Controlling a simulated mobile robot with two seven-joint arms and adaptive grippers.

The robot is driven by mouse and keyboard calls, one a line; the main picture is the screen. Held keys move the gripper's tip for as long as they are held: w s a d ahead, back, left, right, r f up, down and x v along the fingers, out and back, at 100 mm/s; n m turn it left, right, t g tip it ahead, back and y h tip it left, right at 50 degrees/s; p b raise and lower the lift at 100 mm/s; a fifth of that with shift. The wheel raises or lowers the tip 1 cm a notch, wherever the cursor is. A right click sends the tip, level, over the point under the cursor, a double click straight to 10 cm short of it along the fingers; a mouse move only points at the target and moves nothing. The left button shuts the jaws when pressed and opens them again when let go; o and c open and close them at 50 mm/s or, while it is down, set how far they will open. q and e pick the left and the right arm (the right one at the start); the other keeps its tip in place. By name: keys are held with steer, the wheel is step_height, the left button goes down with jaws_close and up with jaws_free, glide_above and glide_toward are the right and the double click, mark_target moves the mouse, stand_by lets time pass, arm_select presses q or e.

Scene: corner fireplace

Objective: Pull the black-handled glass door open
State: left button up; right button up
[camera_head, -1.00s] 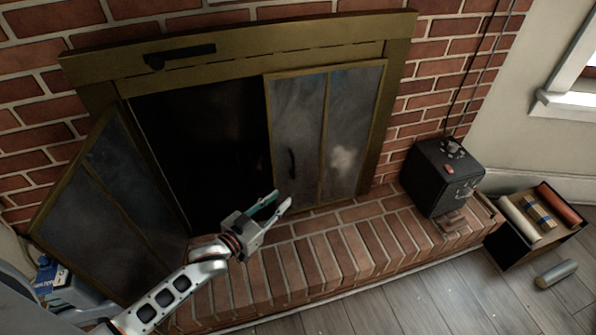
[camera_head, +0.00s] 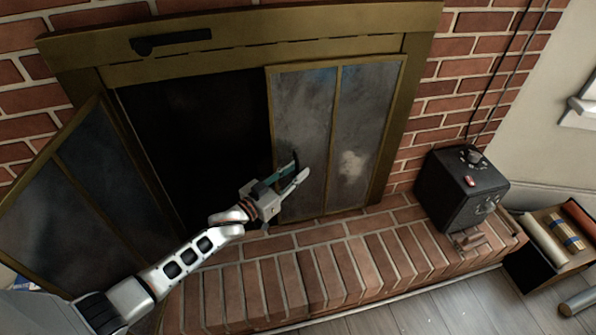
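The right glass door (camera_head: 355,125) of the fireplace is closed, with a brass frame and two smoky panes. Its black handle, near the door's left side, is largely hidden by my gripper in the head view. My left gripper (camera_head: 299,164) is in front of that door at the handle, its two fingers apart. I cannot tell whether the fingers touch the handle. The left glass door (camera_head: 85,175) stands swung open at the left, leaving a dark opening beside the closed door. My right gripper is not in view.
The brick hearth (camera_head: 330,265) runs below the doors. A black box with knobs (camera_head: 460,190) stands at its right end. A crate of rolls (camera_head: 525,265) and a loose cylinder (camera_head: 578,303) are on the floor at right. A black lever (camera_head: 170,42) is on the brass frame above.

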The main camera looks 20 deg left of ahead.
arm_select(q)
steer(key=shift+w+d, duration=0.15)
steer(key=shift+w, duration=0.2)
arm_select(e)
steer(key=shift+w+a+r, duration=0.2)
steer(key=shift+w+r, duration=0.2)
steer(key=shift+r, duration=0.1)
arm_select(q)
jaws_close()
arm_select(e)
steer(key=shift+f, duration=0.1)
arm_select(q)
steer(key=shift+s+d, duration=0.1)
